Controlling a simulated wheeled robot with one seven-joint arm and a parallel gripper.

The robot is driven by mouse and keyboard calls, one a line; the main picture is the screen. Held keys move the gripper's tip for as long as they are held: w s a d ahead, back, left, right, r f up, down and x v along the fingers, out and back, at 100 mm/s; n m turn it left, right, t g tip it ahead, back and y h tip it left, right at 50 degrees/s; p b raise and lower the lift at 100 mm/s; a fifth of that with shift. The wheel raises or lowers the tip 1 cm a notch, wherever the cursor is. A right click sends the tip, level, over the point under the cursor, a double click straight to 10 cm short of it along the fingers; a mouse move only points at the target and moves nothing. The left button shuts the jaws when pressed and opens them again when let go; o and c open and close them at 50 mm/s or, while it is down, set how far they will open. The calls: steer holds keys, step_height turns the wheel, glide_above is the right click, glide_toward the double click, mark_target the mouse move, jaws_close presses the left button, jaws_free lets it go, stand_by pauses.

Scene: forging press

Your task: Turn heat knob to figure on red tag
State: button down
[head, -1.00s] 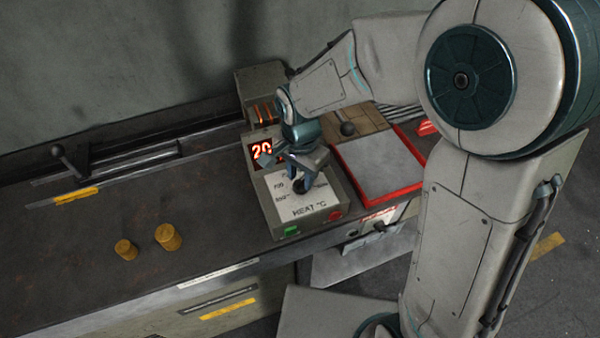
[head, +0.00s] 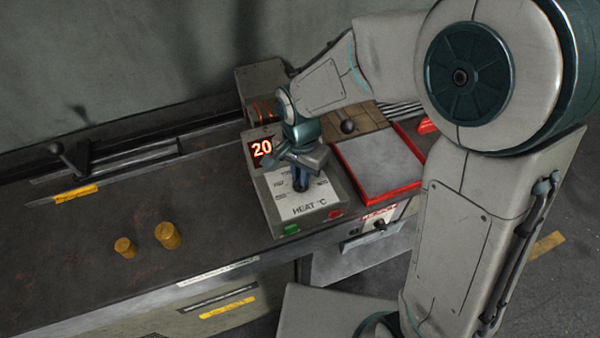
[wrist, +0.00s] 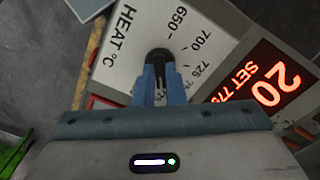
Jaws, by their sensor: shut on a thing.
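The heat control box (head: 315,209) stands on the bench, marked "HEAT °C". My gripper (head: 301,184) points down at its dial, shut on the knob. In the wrist view, my blue fingers (wrist: 160,86) hold the dark heat knob (wrist: 160,55), whose top shows between and beyond their tips. Dial figures 650, 700 and 725 are readable beside it; those further round are hidden by the fingers. The display (head: 262,150) glows "20", with a smaller SET line in the wrist view, about 775. A red piece (head: 428,127) shows beside my arm; no figure is readable on it.
The box has a green button (head: 291,229) and a red button (head: 335,213) at its front. A red-rimmed grey plate (head: 380,165) lies to the right. Two brass cylinders (head: 168,235) stand on the open bench at left. A ball-ended lever (head: 348,127) stands behind.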

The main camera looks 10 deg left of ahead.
steer(key=n+b, duration=0.1)
steer(key=n, duration=1.1)
steer(key=shift+b, duration=0.3)
steer(key=n+p, duration=0.1)
steer(key=n, duration=0.4)
steer(key=shift+r+n, duration=0.1)
steer(key=shift+n, duration=0.3)
steer(key=shift+n+p, duration=0.7)
steer(key=shift+n, duration=1.8)
steer(key=c, duration=1.5)
jaws_free()
